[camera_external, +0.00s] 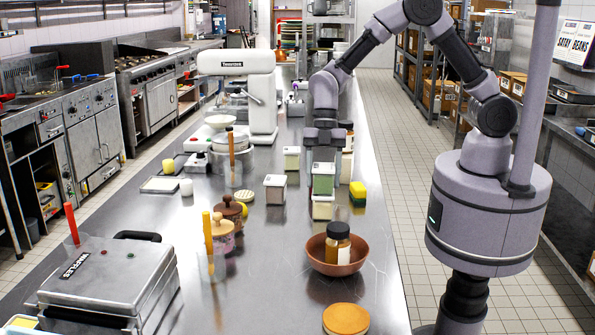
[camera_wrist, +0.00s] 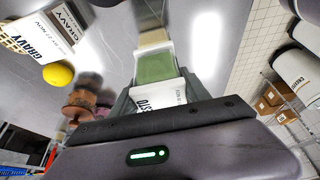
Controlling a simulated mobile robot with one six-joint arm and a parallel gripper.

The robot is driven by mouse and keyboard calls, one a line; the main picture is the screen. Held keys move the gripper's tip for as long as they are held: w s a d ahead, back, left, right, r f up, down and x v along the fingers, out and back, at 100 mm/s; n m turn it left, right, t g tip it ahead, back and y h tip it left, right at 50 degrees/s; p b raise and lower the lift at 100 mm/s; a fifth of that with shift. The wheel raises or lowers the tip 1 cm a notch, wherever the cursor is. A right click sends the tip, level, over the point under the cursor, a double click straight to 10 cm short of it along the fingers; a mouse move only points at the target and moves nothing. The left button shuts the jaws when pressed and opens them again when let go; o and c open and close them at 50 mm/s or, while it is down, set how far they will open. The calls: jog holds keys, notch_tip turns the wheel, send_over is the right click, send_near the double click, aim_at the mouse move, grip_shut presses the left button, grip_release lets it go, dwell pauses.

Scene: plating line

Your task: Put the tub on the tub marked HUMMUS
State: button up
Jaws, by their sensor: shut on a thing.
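My gripper (camera_external: 323,158) is shut on a green tub (camera_external: 323,181), which it holds upright over the counter. In the wrist view the tub (camera_wrist: 155,68) sits between the fingers (camera_wrist: 158,100), with a white label partly reading "STO". A cream tub (camera_external: 322,208) stands directly below the held one. It also shows in the wrist view (camera_wrist: 153,38), beyond the green tub. I cannot tell whether the two touch. No HUMMUS marking is readable in either view, so I cannot confirm the lower tub's name.
Two pale tubs (camera_external: 275,191) (camera_external: 292,160) stand left. A tub marked GRAVY (camera_wrist: 42,40) shows in the wrist view. A brown bowl (camera_external: 320,263) holding a jar (camera_external: 338,240) is in front. Wooden-lidded jars (camera_external: 222,232) stand front left.

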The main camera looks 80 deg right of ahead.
jog(key=shift+f, duration=0.15)
jog(key=o, duration=1.6)
jog(key=shift+c, duration=0.2)
